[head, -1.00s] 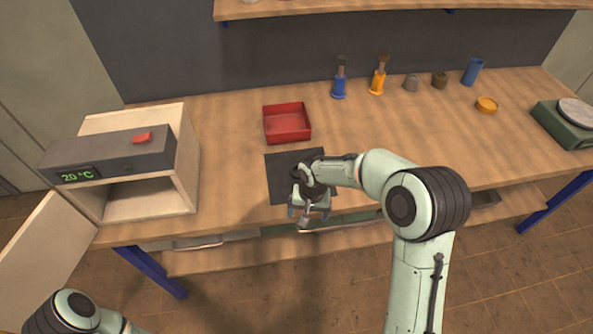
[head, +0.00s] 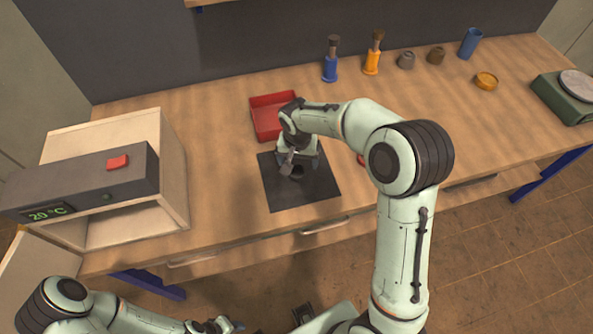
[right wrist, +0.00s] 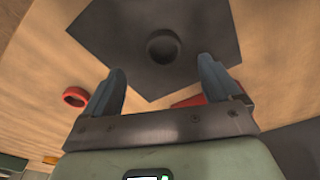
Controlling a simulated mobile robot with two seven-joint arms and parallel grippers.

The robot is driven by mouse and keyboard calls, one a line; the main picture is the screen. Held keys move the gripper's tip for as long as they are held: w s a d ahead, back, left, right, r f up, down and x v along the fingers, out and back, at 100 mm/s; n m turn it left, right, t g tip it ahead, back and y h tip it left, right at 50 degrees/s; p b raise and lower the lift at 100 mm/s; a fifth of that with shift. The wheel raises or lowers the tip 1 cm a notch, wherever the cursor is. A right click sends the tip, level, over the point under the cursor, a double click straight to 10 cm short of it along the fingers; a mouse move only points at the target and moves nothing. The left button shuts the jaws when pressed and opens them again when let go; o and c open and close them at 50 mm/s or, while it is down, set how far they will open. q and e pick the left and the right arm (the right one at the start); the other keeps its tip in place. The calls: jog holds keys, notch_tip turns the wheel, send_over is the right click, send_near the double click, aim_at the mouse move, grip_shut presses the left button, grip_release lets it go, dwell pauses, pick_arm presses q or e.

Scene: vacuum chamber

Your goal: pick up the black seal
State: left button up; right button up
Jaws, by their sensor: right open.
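The black seal is a small dark ring (right wrist: 163,47) lying on a dark square mat (right wrist: 118,30) in the right wrist view. In the head view the seal (head: 297,172) is partly hidden below my right gripper (head: 298,163), and the mat (head: 300,195) lies on the wooden bench. My right gripper is open above the mat. In the right wrist view its two fingers (right wrist: 162,70) are spread, with the seal ahead between their lines and nothing held. My left gripper (head: 222,326) is at the bottom edge of the head view, partly cut off, away from the bench.
A red tray (head: 265,122) stands just behind the mat. A red ring (right wrist: 75,97) lies beside the mat. A heating cabinet (head: 174,180) with its door open stands left. Blue (head: 330,68) and orange (head: 372,60) brush holders stand behind; a green scale (head: 566,100) is right.

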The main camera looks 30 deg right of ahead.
aim_at(297, 173)
jog(key=f, duration=0.2)
jog(key=w+f, duration=0.1)
jog(key=f, duration=0.4)
jog(key=shift+w+d+f, duration=0.1)
jog(key=shift+w+d, duration=0.15)
jog(key=shift+w, duration=0.05)
jog(key=c, duration=1.1)
